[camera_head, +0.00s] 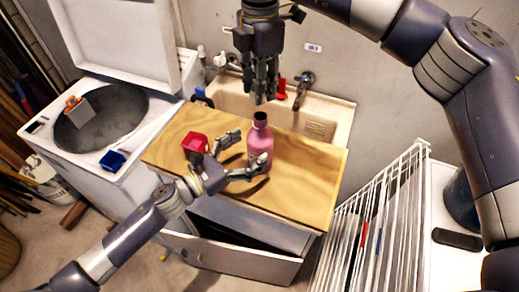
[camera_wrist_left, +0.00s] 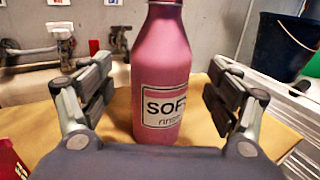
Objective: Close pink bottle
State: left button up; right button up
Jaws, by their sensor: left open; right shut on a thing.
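The pink bottle (camera_head: 259,146) stands upright on the wooden board (camera_head: 305,165). My right gripper (camera_head: 263,97) points down just above the bottle's dark top. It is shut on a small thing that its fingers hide. I cannot make out a cap.
A red container (camera_head: 195,145) stands on the board, left of the bottle. Behind is a sink (camera_head: 318,115) with a tap (camera_head: 303,86). An open washing machine (camera_head: 65,150) is at left, a white drying rack (camera_head: 372,215) at right. The board's right part is clear.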

aim_at(259, 142)
pick_arm(q)
jog(key=x, duration=0.4)
jog(key=shift+d, duration=0.1)
pick_arm(e)
jog(key=shift+w+d, duration=0.15)
jog(key=shift+d, duration=0.05)
jog(key=shift+a, duration=0.1)
pick_arm(q)
jog(key=c, duration=1.6)
pick_arm(e)
jog(key=shift+f, duration=2.55)
jog(key=shift+f, duration=0.85)
jog(key=shift+f, duration=0.55)
